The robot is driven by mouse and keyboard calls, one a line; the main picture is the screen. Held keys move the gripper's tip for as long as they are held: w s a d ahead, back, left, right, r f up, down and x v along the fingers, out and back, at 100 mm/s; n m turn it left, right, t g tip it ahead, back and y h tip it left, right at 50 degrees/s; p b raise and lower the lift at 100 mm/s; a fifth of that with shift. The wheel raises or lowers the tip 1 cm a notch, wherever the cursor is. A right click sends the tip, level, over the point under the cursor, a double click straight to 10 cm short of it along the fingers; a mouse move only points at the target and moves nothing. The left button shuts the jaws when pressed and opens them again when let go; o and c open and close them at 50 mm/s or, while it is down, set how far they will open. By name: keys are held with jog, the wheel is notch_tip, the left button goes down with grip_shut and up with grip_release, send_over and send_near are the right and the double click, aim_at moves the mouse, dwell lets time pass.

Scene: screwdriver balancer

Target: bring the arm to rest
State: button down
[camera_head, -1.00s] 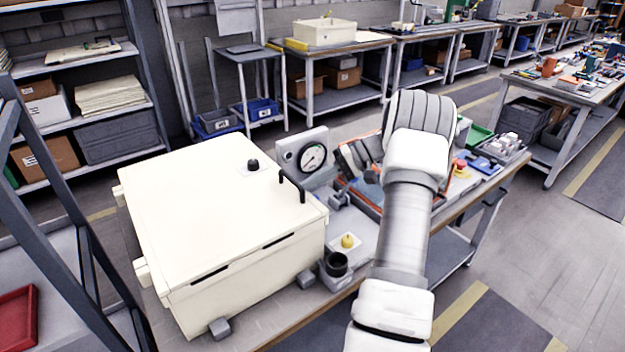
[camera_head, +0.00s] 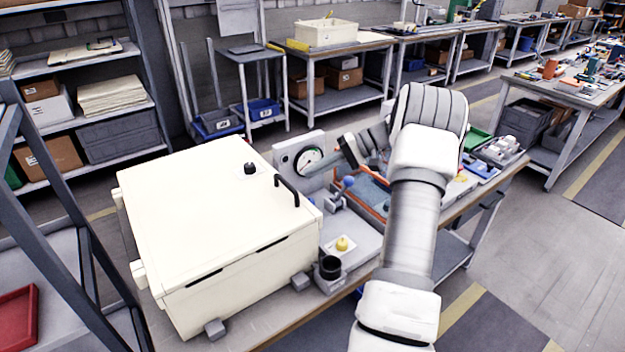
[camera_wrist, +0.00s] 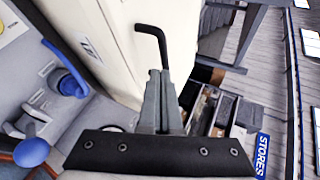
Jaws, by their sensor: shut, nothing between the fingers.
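My arm (camera_head: 412,220) rises from the bottom of the head view and bends over the right part of the bench. My gripper (camera_head: 347,150) shows as a dark shape left of the wrist, near the dial gauge (camera_head: 308,160). In the wrist view my gripper's fingers (camera_wrist: 164,78) are together with nothing between them. Beyond the tips, the black bent handle (camera_wrist: 152,32) of the cream box (camera_wrist: 115,35) shows. I cannot tell the gap between tips and handle. The cream box (camera_head: 215,215) stands closed at the left of the bench.
A blue-knobbed lever (camera_head: 347,183), a yellow button (camera_head: 342,243) and a black round cup (camera_head: 330,267) sit between box and arm. An orange-edged tray (camera_head: 372,188) lies partly behind my arm. The floor (camera_head: 540,245) at right is clear.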

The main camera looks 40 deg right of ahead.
jog(key=v, duration=0.7)
jog(key=shift+d+f, duration=0.15)
jog(key=shift+d, duration=0.3)
